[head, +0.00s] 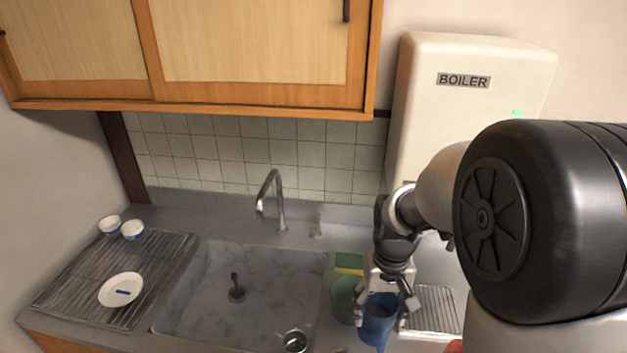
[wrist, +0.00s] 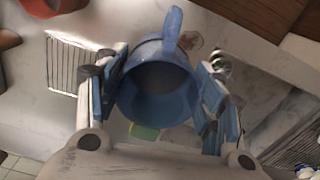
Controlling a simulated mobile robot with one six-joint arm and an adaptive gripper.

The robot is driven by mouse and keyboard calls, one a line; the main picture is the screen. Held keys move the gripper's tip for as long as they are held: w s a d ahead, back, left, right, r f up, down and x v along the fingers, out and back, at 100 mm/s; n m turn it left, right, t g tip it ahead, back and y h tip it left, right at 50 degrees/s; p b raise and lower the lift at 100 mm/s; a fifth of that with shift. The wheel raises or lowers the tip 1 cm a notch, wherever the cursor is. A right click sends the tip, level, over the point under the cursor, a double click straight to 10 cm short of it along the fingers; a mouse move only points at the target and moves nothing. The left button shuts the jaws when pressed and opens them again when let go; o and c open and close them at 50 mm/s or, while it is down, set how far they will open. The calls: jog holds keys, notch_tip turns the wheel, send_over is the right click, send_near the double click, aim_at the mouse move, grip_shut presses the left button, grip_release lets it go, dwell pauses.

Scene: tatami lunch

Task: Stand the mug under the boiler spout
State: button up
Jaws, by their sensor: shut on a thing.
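The blue mug (head: 377,325) is between the fingers of my gripper (head: 386,307), which is shut on it, at the counter right of the sink. In the wrist view the mug (wrist: 160,100) shows its open mouth, with its handle (wrist: 172,32) pointing to the top of the picture. The fingers of my gripper (wrist: 163,88) press on its two sides. The white boiler (head: 470,82) hangs on the wall at the back right. Its spout cannot be made out; my arm covers the area below it. I cannot tell whether the mug touches the counter.
A wire grate (head: 437,306) lies just right of the mug. A green round vessel (head: 343,300) and a yellow-green sponge (head: 349,262) are close on its left. The sink (head: 200,290) has a tall faucet (head: 276,200). A glass (head: 295,341) stands at its front.

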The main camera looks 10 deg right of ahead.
jog(key=w+a+f+n, duration=0.1)
jog(key=w+a+f, duration=0.1)
jog(key=a+f, duration=0.3)
jog(key=shift+w+a+f+n, duration=0.15)
jog(key=shift+a+f+n, duration=0.15)
jog(key=shift+f, duration=0.35)
jog(key=shift+d+r, duration=0.1)
